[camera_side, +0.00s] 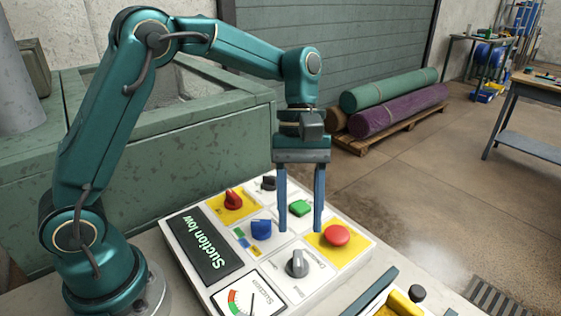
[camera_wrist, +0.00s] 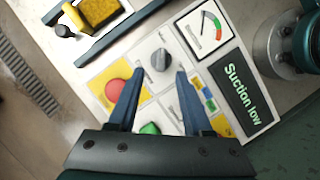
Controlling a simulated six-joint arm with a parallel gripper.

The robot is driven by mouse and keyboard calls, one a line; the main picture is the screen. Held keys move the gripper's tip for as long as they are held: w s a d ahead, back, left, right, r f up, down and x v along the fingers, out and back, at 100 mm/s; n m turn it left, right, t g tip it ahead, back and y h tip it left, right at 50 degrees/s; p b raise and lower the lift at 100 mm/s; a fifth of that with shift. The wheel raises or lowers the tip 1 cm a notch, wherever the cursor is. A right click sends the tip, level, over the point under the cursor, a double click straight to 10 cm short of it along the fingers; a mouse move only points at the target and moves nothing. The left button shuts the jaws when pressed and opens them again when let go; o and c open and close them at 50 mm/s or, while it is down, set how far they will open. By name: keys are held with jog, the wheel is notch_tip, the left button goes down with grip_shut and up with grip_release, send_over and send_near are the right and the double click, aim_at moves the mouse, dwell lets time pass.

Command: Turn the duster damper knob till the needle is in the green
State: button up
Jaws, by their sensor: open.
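The damper knob (camera_side: 297,264) is a grey round knob with a raised grip on the white control panel, its label only partly readable. It also shows in the wrist view (camera_wrist: 160,61), just beyond my fingertips and between their lines. The suction gauge (camera_side: 243,299) has a white face with coloured bands; it also shows in the wrist view (camera_wrist: 203,28). Its thin needle seems to lie over white, but is too small to read surely. The display (camera_side: 207,246) reads "Suction low". My gripper (camera_side: 301,230) is open and empty, pointing down above the panel; it also shows in the wrist view (camera_wrist: 159,71).
A red mushroom button (camera_side: 337,236), green button (camera_side: 300,208), blue knob (camera_side: 261,229), red knob (camera_side: 233,199) and black knob (camera_side: 268,183) crowd the panel. A yellow item (camera_side: 404,304) lies at the front right. Rolled rugs (camera_side: 390,89) lie on a pallet behind.

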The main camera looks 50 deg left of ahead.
aim_at(298, 254)
jog(key=shift+x, duration=2.75)
grip_shut()
